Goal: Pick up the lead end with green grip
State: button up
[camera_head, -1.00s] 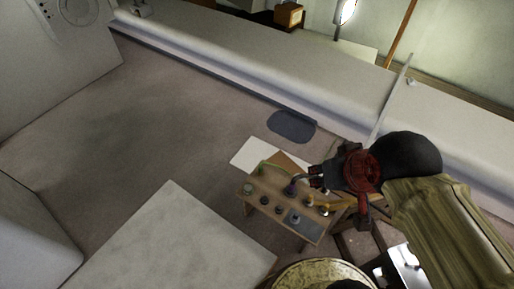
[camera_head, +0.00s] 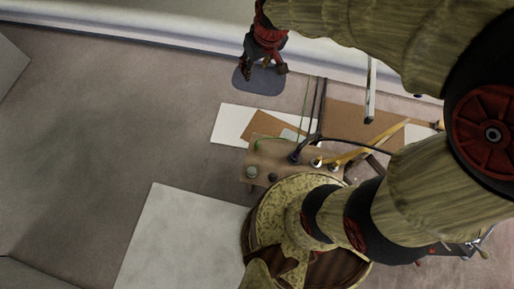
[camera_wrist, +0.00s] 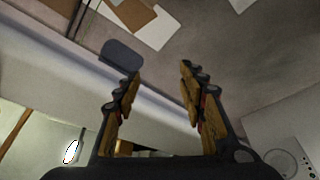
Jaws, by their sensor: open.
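A small wooden stand (camera_head: 268,160) in the head view carries several lead ends and knobs. A small green piece (camera_head: 259,145) is at its left back edge; it may be the green grip, but it is too small to tell. A thin green line (camera_head: 304,112) rises behind the stand. A dark purple end (camera_head: 295,157) stands near the stand's middle. My gripper (camera_head: 262,72) is open and empty, away from the stand and over the dark mat. In the wrist view my gripper (camera_wrist: 160,76) has its fingers apart with nothing between them. No green grip shows there.
A dark grey mat (camera_head: 258,82) lies by the long pale ledge (camera_head: 160,28). White and brown sheets (camera_head: 232,122) lie behind the stand. A pale flat panel (camera_head: 178,245) is at the front left. My arm hides the right side.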

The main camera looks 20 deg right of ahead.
send_over(257, 146)
jog(key=w+a, duration=0.1)
jog(key=w, duration=0.4)
notch_tip(257, 146, down, 12)
jog(key=w+f+n+g+b, duration=0.2)
jog(key=w+f, duration=0.1)
jog(key=f, duration=1.5)
jog(key=shift+n+g+h, duration=0.3)
jog(key=shift+n+g, duration=0.3)
jog(key=shift+g, duration=0.3)
jog(key=s+f+b, duration=0.1)
jog(key=s+f, duration=0.1)
jog(key=f, duration=0.9)
jog(key=s+f, duration=0.3)
jog(key=f, duration=0.8)
jog(key=s+d+f+b, duration=0.1)
jog(key=s+f, duration=0.1)
jog(key=f, duration=0.9)
jog(key=shift+s+d+b, duration=0.1)
jog(key=shift+s+b, duration=0.25)
jog(key=f, duration=0.2)
jog(key=f+b, duration=0.1)
jog(key=f, duration=0.1)
jog(key=f+b, duration=0.1)
jog(key=shift+w+f, duration=0.35)
jog(key=shift+f, duration=0.05)
jog(key=shift+c, duration=0.3)
grip_shut()
